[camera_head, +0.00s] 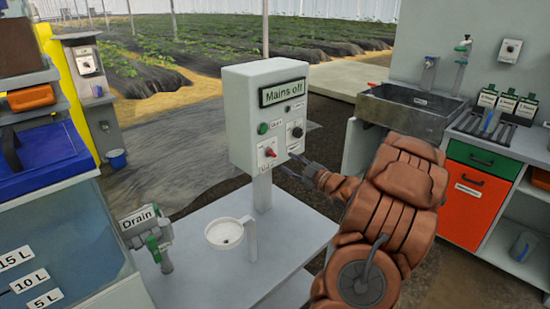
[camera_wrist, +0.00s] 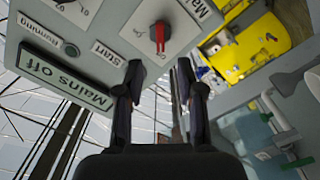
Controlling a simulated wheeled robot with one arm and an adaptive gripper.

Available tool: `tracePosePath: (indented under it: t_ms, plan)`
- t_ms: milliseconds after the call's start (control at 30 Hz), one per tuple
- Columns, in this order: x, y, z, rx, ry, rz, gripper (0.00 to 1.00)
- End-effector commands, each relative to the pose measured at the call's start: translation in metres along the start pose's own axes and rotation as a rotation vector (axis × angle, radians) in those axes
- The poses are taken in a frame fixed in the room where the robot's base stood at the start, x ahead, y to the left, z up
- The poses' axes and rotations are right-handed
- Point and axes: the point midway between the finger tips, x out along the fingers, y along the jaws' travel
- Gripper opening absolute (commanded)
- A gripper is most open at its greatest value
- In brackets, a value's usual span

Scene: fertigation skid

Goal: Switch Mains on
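The grey control box (camera_head: 240,118) stands on a post, and its display (camera_head: 283,92) reads "Mains off". The red Mains switch (camera_head: 268,153) is low on the left of the box front. In the wrist view the red handle (camera_wrist: 160,37) sits on a white plate, pointing along the picture's vertical. My gripper (camera_head: 292,164) is at the lower right of the box front in the head view. In the wrist view my gripper (camera_wrist: 157,75) is open and empty, with the red handle beyond the gap between the fingertips, apparently not touched.
A green Start button (camera_head: 263,128) and a black knob (camera_head: 297,130) are on the same panel. Below, a white funnel cup (camera_head: 224,233) and a Drain valve (camera_head: 150,238) stand over the grey bench (camera_head: 200,280). A sink (camera_head: 410,108) is behind my arm.

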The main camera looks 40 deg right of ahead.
Motion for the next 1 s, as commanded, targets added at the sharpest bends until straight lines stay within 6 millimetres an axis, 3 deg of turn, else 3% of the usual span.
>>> tracePosePath:
  t_ms: [600, 1000]
  plan:
    - [0.067, 0.000, -0.001, 0.000, -0.001, -0.001, 0.38]
    - [0.076, -0.001, 0.000, 0.001, -0.002, -0.001, 0.38]
